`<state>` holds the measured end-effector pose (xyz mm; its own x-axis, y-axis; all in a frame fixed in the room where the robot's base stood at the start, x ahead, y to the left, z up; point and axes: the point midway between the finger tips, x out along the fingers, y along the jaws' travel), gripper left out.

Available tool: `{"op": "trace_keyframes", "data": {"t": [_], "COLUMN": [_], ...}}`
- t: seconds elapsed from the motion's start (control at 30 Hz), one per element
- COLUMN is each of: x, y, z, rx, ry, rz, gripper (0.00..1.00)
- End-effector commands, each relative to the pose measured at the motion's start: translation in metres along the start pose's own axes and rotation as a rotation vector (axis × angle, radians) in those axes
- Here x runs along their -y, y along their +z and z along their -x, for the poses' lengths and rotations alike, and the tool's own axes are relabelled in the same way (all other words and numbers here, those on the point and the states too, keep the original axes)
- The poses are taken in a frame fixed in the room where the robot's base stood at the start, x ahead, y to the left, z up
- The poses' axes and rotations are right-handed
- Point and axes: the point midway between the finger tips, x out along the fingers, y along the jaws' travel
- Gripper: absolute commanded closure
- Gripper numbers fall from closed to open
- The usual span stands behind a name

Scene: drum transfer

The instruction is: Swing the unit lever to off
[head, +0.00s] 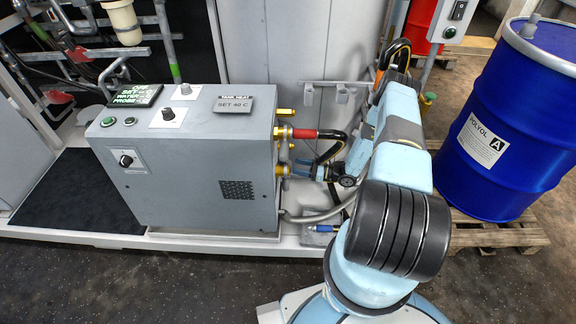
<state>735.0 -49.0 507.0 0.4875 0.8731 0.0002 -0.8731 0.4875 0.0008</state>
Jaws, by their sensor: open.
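The grey heating unit (195,165) stands left of centre, with brass fittings on its right side. A red-sleeved hose (304,134) joins the upper fitting, and a blue-sleeved one (319,172) runs near the lower brass fitting (281,170). The unit lever is not clear among these small parts, so I cannot tell its position. My arm rises from the lower right and bends back down toward the fittings. My gripper (340,178) appears to be the dark end beside the hoses, open and mostly hidden by my arm; contact cannot be told.
A black rotary knob (127,160) is on the unit's front. Its top carries a green-lit display (135,96) and a "SET 40 C" plate (234,104). A blue drum (515,125) stands on a wooden pallet (500,235) at right. The dark floor in front is clear.

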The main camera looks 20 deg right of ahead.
Motion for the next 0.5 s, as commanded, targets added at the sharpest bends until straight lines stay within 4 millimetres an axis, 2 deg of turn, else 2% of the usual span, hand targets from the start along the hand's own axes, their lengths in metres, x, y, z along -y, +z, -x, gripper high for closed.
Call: {"op": "trace_keyframes", "data": {"t": [0.2, 0.5], "x": [0.0, 0.0], "y": [0.0, 0.0], "z": [-0.034, -0.054], "rx": [-0.001, 0.0], "ry": [0.002, 0.0], "rz": [0.001, 0.001], "gripper": [0.45, 0.45]}}
